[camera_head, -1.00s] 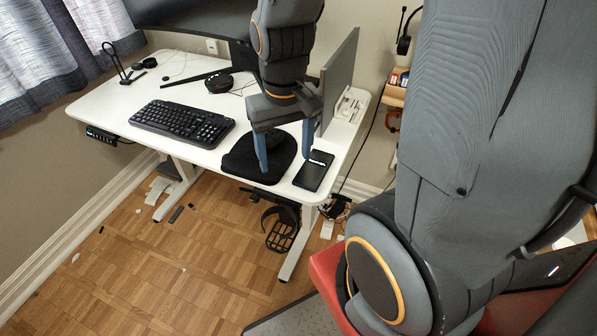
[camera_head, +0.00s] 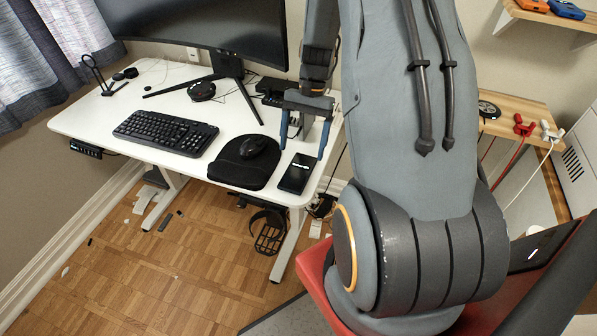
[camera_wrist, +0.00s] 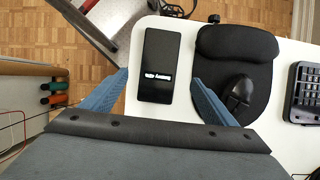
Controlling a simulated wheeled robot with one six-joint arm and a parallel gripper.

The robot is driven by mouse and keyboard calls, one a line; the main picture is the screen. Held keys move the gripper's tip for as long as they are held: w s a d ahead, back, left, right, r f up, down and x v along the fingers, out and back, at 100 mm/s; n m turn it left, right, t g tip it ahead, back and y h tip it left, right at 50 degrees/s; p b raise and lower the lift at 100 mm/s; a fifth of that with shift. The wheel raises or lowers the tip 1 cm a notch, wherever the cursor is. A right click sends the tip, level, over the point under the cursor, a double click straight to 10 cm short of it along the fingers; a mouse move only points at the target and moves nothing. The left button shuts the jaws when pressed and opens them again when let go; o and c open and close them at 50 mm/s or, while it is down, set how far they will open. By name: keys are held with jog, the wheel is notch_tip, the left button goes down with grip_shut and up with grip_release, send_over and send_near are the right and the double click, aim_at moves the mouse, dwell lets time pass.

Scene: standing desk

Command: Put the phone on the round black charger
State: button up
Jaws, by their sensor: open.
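The black phone (camera_head: 297,174) lies flat near the right front corner of the white desk. It also shows in the wrist view (camera_wrist: 158,90), with a small white display on its face. My gripper (camera_head: 303,140) is open and empty above the phone's end of the desk. In the wrist view, its blue fingers (camera_wrist: 160,78) stand apart with the phone between them in the picture.
A black mouse pad (camera_head: 232,170) with a mouse (camera_head: 252,146) lies left of the phone, and a keyboard (camera_head: 166,130) further left. The monitor (camera_head: 200,30) and its spread legs stand at the back. A black box (camera_head: 272,90) sits near my gripper.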

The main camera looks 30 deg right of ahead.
aim_at(298, 171)
jog(key=x, duration=0.1)
jog(key=p+x, duration=0.1)
jog(key=x, duration=0.1)
jog(key=p+x, duration=0.1)
jog(key=x, duration=0.1)
jog(key=shift+s+a+r, duration=0.1)
jog(key=shift+s+r, duration=0.05)
jog(key=shift+s, duration=0.1)
jog(key=shift+a+f, duration=0.1)
jog(key=shift+f, duration=0.45)
jog(key=c, duration=1.4)
jog(key=shift+r, duration=0.15)
